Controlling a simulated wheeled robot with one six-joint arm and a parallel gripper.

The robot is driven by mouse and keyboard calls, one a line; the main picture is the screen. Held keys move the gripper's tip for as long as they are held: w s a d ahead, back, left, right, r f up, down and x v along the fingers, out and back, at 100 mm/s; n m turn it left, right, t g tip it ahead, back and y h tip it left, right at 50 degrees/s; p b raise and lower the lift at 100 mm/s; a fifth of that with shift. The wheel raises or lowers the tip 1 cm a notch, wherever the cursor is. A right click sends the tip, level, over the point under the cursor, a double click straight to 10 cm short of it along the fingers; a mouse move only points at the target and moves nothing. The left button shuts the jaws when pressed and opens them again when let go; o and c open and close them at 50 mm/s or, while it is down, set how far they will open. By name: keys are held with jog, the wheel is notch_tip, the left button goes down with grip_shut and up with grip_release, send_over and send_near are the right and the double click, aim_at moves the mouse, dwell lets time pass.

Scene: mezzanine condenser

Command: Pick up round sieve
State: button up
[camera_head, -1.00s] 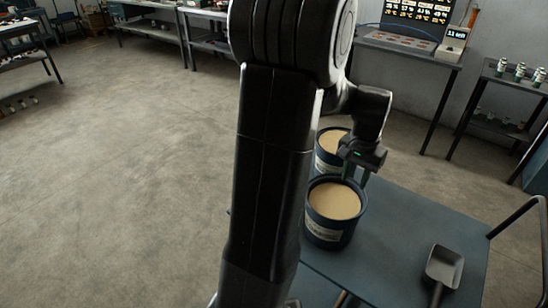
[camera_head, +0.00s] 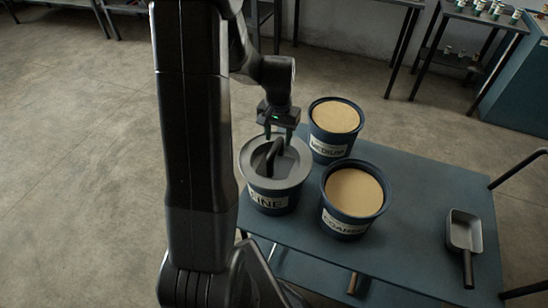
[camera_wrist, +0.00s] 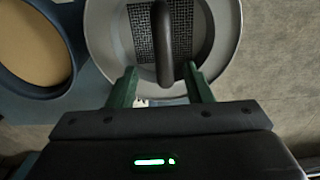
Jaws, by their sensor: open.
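The round sieve (camera_head: 255,162) is a grey disc with a raised dark handle (camera_head: 276,152). It sits on top of the blue bucket labelled FINE (camera_head: 268,198). My gripper (camera_head: 279,138) is open and empty, pointing down near the far side of the sieve, by the handle. In the wrist view, the sieve's mesh (camera_wrist: 143,38) and rim show at the top. The dark handle (camera_wrist: 165,45) stands in line with the gap between my two green fingers (camera_wrist: 163,88), its near end close to their tips. I cannot tell their height over the sieve.
Two blue buckets of tan powder, MEDIUM (camera_head: 334,118) and COARSE (camera_head: 354,192), stand close on the right. A grey scoop (camera_head: 465,232) lies further right on the blue table (camera_head: 415,215). The table between the scoop and buckets is clear.

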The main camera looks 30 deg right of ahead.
aim_at(275, 146)
jog(key=f, duration=0.2)
jog(key=a+f+p, duration=0.1)
jog(key=f, duration=0.1)
jog(key=shift+s, duration=0.1)
jog(key=shift+f, duration=0.65)
grip_shut()
